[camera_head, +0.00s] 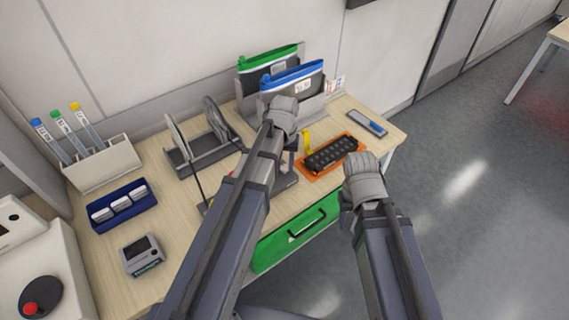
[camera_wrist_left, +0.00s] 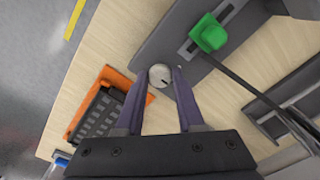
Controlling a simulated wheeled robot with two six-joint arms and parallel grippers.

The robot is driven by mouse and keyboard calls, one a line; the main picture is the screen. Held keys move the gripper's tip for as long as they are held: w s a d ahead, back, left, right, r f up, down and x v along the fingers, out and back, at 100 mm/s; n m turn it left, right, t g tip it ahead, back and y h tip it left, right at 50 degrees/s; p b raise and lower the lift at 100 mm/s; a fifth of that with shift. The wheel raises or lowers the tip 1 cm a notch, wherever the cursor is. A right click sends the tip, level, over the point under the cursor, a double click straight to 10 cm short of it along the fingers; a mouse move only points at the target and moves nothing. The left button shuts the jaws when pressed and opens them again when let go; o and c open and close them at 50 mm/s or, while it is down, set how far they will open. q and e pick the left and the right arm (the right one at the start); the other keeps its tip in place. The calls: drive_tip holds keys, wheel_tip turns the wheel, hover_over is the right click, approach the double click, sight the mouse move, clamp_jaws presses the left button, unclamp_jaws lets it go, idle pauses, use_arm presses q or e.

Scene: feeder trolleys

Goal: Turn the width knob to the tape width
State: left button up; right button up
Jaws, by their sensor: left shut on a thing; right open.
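The width knob (camera_wrist_left: 159,75) is a small pale round knob with a dark pointer mark towards its lower right in the left wrist view. It sits at the edge of a dark grey plate (camera_wrist_left: 158,48), which has a slot with a green block (camera_wrist_left: 209,35). My left gripper (camera_wrist_left: 160,82) has one finger on each side of the knob and is shut on it. In the head view my left arm hides the knob and most of the grey fixture (camera_head: 284,183). My right gripper (camera_head: 346,207) is at the table's front edge, its fingers barely visible, apart from the fixture. No tape width is readable.
An orange tray (camera_head: 357,139) with a black slotted block (camera_head: 332,155) is right of the fixture. A rack (camera_head: 206,157) with reels, blue and green pouches (camera_head: 293,78), a blue box (camera_head: 124,221) and a small grey device (camera_head: 142,254) stand around. A green drawer (camera_head: 271,252) is below.

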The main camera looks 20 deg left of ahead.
use_arm(q)
clamp_jaws()
drive_tip(key=shift+n, duration=0.4)
drive_tip(key=n, duration=0.3)
drive_tip(key=shift+n, duration=2.7)
drive_tip(key=o, duration=0.8)
unclamp_jaws()
drive_tip(key=shift+r, duration=0.1)
